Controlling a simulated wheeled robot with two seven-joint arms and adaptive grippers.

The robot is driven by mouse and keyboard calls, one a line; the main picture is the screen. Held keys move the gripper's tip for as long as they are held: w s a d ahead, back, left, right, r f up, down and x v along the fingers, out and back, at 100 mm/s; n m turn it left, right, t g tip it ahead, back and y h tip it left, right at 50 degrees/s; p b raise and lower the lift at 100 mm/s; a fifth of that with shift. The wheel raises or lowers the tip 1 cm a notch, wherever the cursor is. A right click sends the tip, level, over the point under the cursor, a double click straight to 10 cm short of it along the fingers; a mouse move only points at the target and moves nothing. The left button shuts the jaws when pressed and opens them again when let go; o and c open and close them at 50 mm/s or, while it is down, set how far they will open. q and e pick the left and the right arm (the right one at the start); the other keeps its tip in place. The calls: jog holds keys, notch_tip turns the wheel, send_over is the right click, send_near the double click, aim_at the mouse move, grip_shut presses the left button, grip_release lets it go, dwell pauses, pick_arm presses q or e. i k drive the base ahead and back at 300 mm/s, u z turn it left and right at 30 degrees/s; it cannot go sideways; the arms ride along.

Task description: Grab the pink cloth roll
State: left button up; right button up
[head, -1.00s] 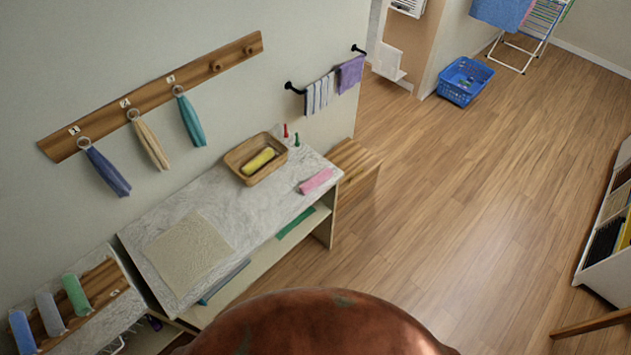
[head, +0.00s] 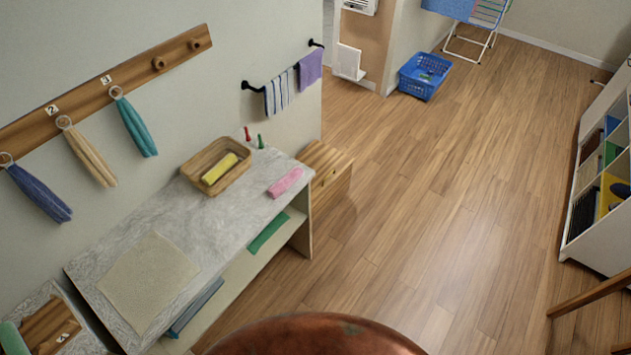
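The pink cloth roll (head: 285,182) lies on the grey marbled counter top (head: 235,215), near its right end and front edge. Nothing touches or covers it. Neither of my grippers is in the head view, so their distance from the roll cannot be seen.
A wicker basket (head: 190,172) with a yellow roll (head: 219,168) stands left of the pink roll. Red and green small items (head: 260,141) stand behind it. A beige mat (head: 149,281) covers the near counter. A wooden box (head: 325,168) adjoins the counter's far end.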

aim_at(284, 183)
jog(key=z, duration=1.2)
jog(key=i, duration=1.3)
jog(key=u, duration=3.55)
